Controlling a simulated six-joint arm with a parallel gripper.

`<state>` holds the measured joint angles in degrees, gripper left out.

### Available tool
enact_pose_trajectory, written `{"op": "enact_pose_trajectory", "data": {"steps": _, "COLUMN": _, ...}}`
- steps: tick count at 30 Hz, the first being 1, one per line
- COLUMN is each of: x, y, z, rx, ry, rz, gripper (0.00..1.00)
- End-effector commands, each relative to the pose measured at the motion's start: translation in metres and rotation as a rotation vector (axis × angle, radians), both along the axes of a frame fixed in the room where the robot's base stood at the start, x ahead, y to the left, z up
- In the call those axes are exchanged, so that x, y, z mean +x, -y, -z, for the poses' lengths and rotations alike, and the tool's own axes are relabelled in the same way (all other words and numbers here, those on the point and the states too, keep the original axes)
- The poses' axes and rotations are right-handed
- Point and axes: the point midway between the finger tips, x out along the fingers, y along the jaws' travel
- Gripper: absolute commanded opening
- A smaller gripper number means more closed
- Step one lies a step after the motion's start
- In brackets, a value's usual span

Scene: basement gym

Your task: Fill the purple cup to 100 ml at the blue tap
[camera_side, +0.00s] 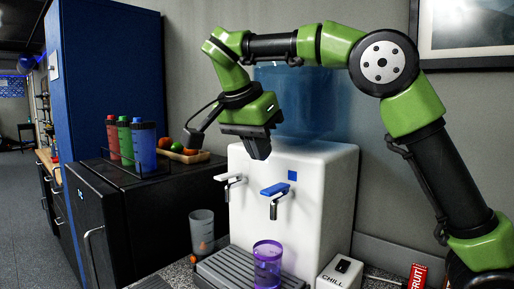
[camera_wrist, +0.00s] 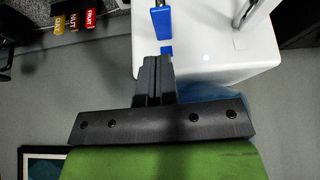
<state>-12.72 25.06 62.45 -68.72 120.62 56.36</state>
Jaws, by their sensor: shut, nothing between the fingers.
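The purple cup (camera_side: 267,265), translucent, stands upright on the drip tray (camera_side: 222,268), roughly below the blue tap (camera_side: 275,190). I cannot read its water level or marks, and its lower edge is near the picture's bottom. No stream shows from the tap. The blue tap lever also shows at the top of the wrist view (camera_wrist: 161,22), ahead of my fingers. My gripper (camera_side: 259,151) is shut and empty, pointing down above the blue tap, in front of the dispenser's upper front. Its closed fingers show in the wrist view (camera_wrist: 153,72). The cup is not in the wrist view.
The white dispenser (camera_side: 333,195) carries a blue water bottle (camera_side: 300,105). A white tap (camera_side: 228,179) is left of the blue one. A clear cup (camera_side: 202,232) stands left of the tray.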

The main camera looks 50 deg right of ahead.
Motion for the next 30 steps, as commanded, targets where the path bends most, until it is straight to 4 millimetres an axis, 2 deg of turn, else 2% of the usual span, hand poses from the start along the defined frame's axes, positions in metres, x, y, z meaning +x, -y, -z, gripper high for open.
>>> {"op": "enact_pose_trajectory", "data": {"steps": 8, "x": 0.004, "y": 0.005, "z": 0.012, "rx": -0.020, "ry": 0.009, "rz": 0.046, "gripper": 0.00}}
{"op": "enact_pose_trajectory", "data": {"steps": 18, "x": 0.004, "y": 0.020, "z": 0.040, "rx": -0.016, "ry": 0.010, "rz": 0.045, "gripper": 0.00}}
{"op": "enact_pose_trajectory", "data": {"steps": 30, "x": 0.004, "y": 0.024, "z": 0.048, "rx": -0.013, "ry": 0.013, "rz": 0.044, "gripper": 0.00}}
